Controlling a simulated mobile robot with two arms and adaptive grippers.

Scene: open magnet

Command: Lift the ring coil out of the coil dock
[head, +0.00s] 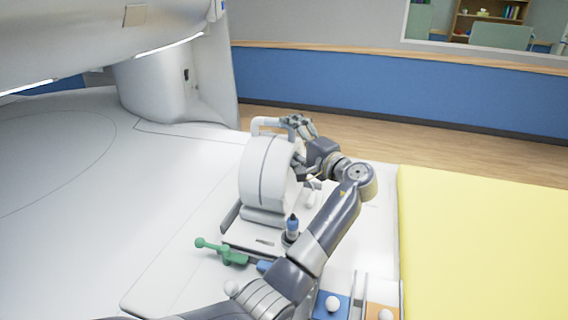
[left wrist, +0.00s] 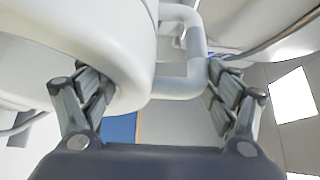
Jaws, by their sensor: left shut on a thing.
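The ring coil (head: 266,172) is a thick white ring standing upright, with a pale bent handle (head: 264,122) at its top. Its lower part sits at the coil dock (head: 262,216) on the white table; I see no clear gap between them. My left gripper (head: 299,126) is at the top right of the coil, shut on the handle. In the left wrist view the handle (left wrist: 180,83) crosses between the two fingers, and the coil's white body (left wrist: 75,35) fills the upper left. The left finger overlaps the coil's edge. My right gripper is not in view.
A green lever (head: 225,252) lies at the dock's front, and a blue-topped plug (head: 292,226) stands beside my left arm. Small blue (head: 331,305) and orange (head: 383,312) blocks with white balls are at the front. The magnet (head: 85,35) overhangs the back left. A yellow pad (head: 480,240) lies right.

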